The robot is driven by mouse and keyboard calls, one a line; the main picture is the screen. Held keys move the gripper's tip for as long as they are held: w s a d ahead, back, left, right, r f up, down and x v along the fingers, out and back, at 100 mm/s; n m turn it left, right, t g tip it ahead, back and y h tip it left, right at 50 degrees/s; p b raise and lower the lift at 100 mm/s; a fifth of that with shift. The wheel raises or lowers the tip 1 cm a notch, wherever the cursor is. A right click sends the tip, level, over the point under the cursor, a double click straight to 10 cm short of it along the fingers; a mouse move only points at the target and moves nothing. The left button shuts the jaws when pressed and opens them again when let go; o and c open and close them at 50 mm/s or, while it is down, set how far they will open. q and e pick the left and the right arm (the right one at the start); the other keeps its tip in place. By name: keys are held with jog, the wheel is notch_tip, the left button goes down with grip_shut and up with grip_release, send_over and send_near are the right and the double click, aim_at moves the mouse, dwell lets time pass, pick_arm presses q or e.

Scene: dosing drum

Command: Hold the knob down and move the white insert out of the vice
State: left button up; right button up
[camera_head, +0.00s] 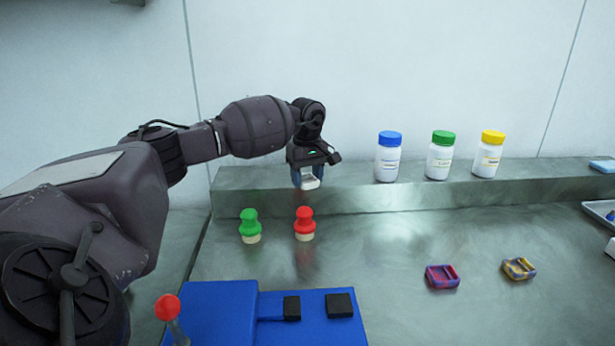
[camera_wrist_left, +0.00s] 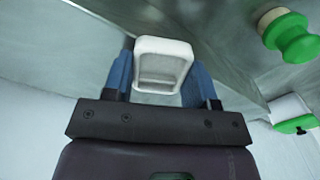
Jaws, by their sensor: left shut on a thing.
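The white insert (camera_head: 310,183) is off the vice, up in the air near the raised back ledge. My left gripper (camera_head: 307,176) is shut on it. In the left wrist view the white insert (camera_wrist_left: 162,65) sits between the two blue fingers of my left gripper (camera_wrist_left: 162,82), its hollow side partly showing. The blue vice (camera_head: 215,310) stands at the front left of the table, with two black jaws (camera_head: 292,308) apart and nothing between them. The red ball knob (camera_head: 167,307) tops a lever at the vice's left; no gripper touches it. My right gripper is not in view.
A green-handled piece (camera_head: 249,224) and a red-handled piece (camera_head: 304,222) stand below the held insert. Bottles with blue (camera_head: 389,160), green (camera_head: 440,158) and yellow (camera_head: 488,158) caps stand on the ledge. Two multicoloured trays (camera_head: 442,277) (camera_head: 518,268) lie right. The middle table is clear.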

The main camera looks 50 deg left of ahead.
aim_at(307, 182)
pick_arm(q)
jog(key=shift+f, duration=0.1)
jog(key=o, duration=1)
notch_tip(307, 182, up, 12)
jog(key=shift+r+p, duration=0.2)
jog(key=shift+p, duration=0.1)
jog(key=shift+r, duration=0.1)
